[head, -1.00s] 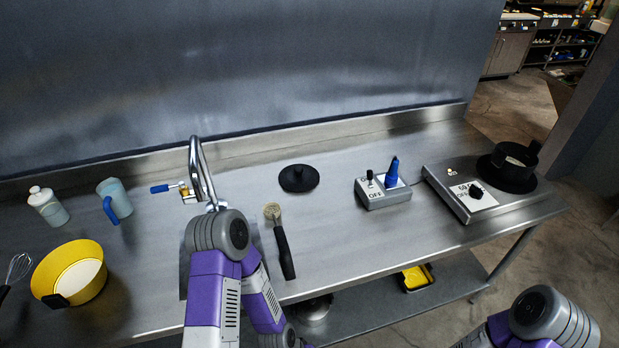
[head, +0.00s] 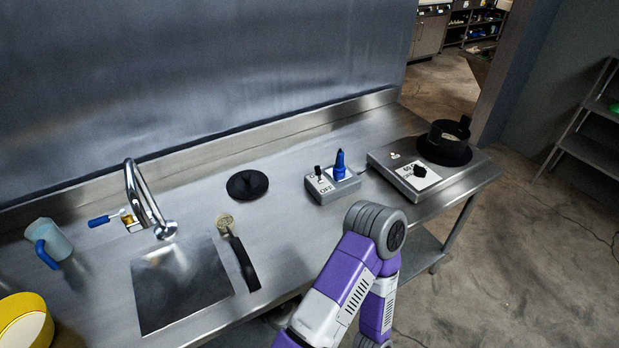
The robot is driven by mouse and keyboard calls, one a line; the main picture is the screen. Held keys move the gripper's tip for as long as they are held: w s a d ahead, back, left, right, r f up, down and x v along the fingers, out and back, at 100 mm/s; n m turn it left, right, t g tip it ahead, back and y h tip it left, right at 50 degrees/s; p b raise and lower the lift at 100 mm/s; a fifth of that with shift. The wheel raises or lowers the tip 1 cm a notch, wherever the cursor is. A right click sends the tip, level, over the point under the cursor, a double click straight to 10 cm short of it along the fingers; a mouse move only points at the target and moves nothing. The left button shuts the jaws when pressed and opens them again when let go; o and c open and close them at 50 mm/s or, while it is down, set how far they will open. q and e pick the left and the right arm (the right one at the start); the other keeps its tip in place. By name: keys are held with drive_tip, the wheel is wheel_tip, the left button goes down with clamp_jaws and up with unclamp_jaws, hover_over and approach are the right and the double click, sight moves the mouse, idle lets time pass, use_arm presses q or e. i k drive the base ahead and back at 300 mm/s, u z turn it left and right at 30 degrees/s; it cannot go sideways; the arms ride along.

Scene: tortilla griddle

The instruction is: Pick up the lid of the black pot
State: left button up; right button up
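The lid (head: 247,184), a flat black disc with a small knob on top, lies on the steel counter between the tap and the switch box. The black pot (head: 447,143) stands without a lid on the hot plate at the right end of the counter. One of my purple and grey arms shows at the lower middle, its bend in front of the counter's front edge. Neither of my grippers is in view. Nothing touches the lid.
A switch box (head: 332,187) with a blue plug stands right of the lid. The tap (head: 143,200), sink (head: 180,284), blue-handled cup (head: 48,241) and yellow pan (head: 24,322) are to the left. Counter around the lid is clear.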

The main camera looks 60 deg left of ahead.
sight(246, 184)
drive_tip(key=z, duration=0.15)
drive_tip(key=i, duration=0.95)
drive_tip(key=u, duration=3.6)
